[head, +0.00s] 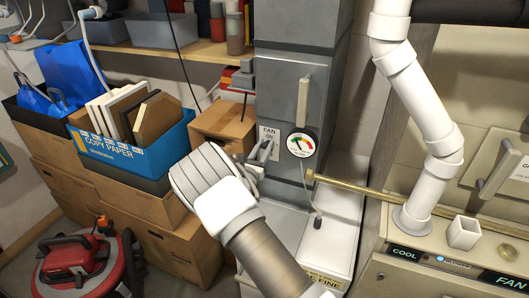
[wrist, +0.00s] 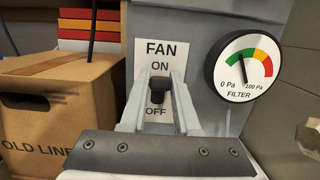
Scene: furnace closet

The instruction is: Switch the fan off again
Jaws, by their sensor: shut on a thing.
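The fan switch has a black toggle (wrist: 157,90) on a white plate (wrist: 162,52) marked FAN, ON and OFF, which hangs on the grey furnace cabinet. The plate also shows in the head view (head: 268,132). My gripper (wrist: 158,92) reaches in from below, its two pale fingers shut on the toggle, one at each side. In the head view my gripper (head: 262,152) is at the plate, and the toggle is hidden. The toggle sits between the words ON and OFF; I cannot tell which position it is set to.
A round filter gauge (head: 301,143) is close to the right of the switch; its needle points into the green. A cardboard box (head: 223,122) stands close on the left. A brass pipe (head: 370,192) and white pipe (head: 427,120) are to the right.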

